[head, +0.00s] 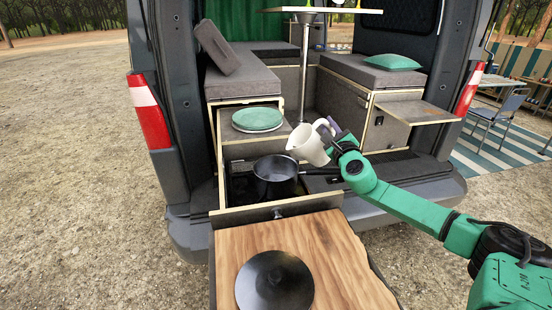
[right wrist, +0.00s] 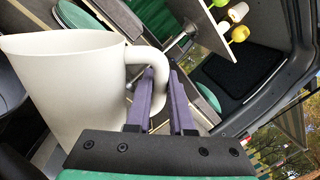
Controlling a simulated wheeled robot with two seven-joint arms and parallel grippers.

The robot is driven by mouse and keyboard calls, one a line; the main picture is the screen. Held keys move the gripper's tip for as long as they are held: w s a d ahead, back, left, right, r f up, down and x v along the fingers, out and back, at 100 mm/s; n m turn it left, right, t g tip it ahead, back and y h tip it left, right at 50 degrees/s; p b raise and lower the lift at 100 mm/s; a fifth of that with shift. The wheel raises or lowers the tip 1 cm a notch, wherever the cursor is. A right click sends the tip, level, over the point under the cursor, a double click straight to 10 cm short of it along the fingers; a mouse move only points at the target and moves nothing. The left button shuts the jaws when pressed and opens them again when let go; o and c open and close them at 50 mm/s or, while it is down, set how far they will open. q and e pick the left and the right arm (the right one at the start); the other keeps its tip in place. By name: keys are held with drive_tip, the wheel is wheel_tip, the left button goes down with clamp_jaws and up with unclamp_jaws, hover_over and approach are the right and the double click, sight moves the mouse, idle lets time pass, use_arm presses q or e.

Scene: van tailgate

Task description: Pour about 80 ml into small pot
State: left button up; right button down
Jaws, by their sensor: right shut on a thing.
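A white jug (head: 308,146) is held in the air by its handle, tilted with its spout toward the left, above and to the right of the small black pot. My right gripper (head: 337,143) is shut on the jug's handle. In the right wrist view the jug (right wrist: 65,90) fills the left side, and the purple fingers of the gripper (right wrist: 162,95) close around its handle. The small black pot (head: 275,178) sits uncovered on the pull-out kitchen unit, its handle pointing right. Its contents are too dark to tell. No stream of liquid shows. My left gripper is not in view.
A black round lid (head: 274,284) lies on the wooden board (head: 318,250) in front. A green plate (head: 257,119) sits behind the pot. The pull-out drawer's front edge (head: 275,208) lies between board and pot. A side shelf (head: 412,112) juts out at the right.

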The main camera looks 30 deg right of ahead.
drive_tip(key=shift+a+r, duration=0.1)
drive_tip(key=shift+r, duration=0.25)
drive_tip(key=shift+w+a+r+n+t+p, duration=0.15)
drive_tip(key=shift+a+r+n+p, duration=0.2)
drive_tip(key=shift+r+n+p, duration=0.25)
drive_tip(key=shift+a+r+n+t+p, duration=0.15)
drive_tip(key=shift+a+r+n+p, duration=0.15)
drive_tip(key=shift+r+n+p, duration=0.35)
drive_tip(key=shift+a+r+n+y, duration=0.1)
drive_tip(key=shift+a+n+y, duration=0.15)
drive_tip(key=shift+n+y, duration=0.1)
drive_tip(key=shift+w+a+r+n+p, duration=0.1)
drive_tip(key=shift+a+r+n+p, duration=0.45)
drive_tip(key=shift+n+p, duration=0.3)
idle(0.9)
